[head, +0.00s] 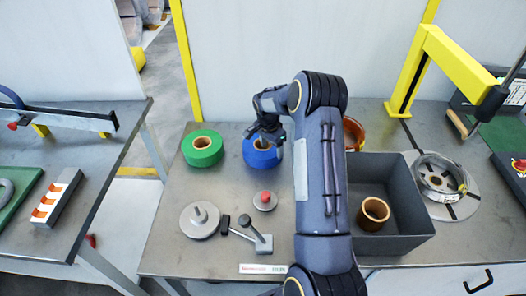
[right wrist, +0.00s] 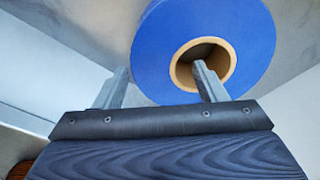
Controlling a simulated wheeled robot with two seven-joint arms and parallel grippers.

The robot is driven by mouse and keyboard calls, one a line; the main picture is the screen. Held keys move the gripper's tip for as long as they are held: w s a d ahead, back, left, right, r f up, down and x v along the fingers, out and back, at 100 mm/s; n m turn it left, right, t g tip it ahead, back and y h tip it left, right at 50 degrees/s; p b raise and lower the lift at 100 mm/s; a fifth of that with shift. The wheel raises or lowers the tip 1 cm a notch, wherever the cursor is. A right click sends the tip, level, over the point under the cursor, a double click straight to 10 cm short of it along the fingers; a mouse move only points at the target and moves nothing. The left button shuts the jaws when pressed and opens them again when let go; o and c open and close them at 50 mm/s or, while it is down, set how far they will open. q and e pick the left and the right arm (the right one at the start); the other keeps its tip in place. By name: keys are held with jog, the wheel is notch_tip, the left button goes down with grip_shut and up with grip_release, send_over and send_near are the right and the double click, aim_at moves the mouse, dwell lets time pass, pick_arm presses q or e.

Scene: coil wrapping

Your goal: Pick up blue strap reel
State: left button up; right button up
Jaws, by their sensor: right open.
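The blue strap reel (head: 259,157) lies flat on the metal table, just right of the green reel (head: 202,149). My right gripper (head: 268,136) is over the blue reel and hides part of it. In the right wrist view the blue reel (right wrist: 245,35) fills the upper middle, with its tan cardboard core showing. My right gripper (right wrist: 162,82) is open there. One finger overlaps the core opening and the other is by the reel's outer edge. I cannot tell whether either finger touches the reel. My left gripper is not in view.
A grey bin (head: 401,241) holding a tan core (head: 374,213) stands right of my arm. An orange reel (head: 353,133) is partly hidden behind my arm. A metal coil (head: 437,178) sits further right. A grey disc (head: 199,220) and a small clamp (head: 250,235) lie in front.

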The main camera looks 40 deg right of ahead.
aim_at(273, 150)
jog(key=f, duration=0.1)
jog(key=f+b, duration=0.1)
jog(key=f, duration=0.2)
jog(key=shift+s+d+f, duration=0.2)
jog(key=shift+d, duration=0.1)
jog(key=shift+r, duration=0.1)
jog(key=c, duration=1.4)
jog(key=shift+w, duration=0.1)
grip_shut()
